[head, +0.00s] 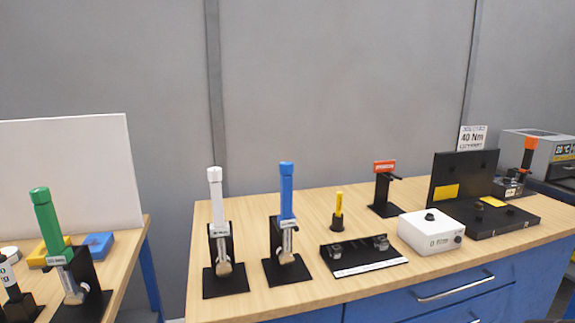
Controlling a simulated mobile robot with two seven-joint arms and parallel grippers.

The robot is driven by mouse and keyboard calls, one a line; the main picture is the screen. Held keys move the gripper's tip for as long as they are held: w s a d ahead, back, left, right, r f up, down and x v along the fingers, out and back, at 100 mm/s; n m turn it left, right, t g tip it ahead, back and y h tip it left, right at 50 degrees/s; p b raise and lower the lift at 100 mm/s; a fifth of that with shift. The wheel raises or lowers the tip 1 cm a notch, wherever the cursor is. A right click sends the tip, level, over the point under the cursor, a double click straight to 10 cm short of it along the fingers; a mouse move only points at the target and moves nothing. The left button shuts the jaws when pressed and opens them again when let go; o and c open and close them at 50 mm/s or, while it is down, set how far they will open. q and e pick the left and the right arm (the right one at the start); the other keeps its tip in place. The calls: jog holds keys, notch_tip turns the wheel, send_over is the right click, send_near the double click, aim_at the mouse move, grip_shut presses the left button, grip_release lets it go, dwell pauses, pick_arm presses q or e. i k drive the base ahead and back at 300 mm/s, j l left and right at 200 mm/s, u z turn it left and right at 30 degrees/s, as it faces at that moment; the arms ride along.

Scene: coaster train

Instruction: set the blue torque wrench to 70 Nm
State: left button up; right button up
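The blue torque wrench (287,205) stands upright in a black stand (288,268) on the wooden bench, blue handle up and metal head down. A small label sits below its handle; its setting is too small to read. A white-handled wrench (215,200) stands in a similar stand to its left. A green-handled wrench (45,222) stands on the separate table at the left. Neither of my grippers shows in the head view.
A black tray (364,256), a yellow-handled tool (339,208), a white box (430,232) and a red-topped stand (384,190) are right of the blue wrench. An open black case (463,178) with a "40 Nm" sign (472,138) stands farther right. A gap separates the tables.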

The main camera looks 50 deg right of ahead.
aim_at(286, 168)
jog(key=i+l+z, duration=0.15)
jog(key=l, duration=0.25)
jog(key=i+l+z, duration=0.2)
jog(key=l, duration=0.2)
jog(key=i+l+z, duration=0.15)
jog(key=i+l, duration=0.1)
jog(key=l, duration=0.1)
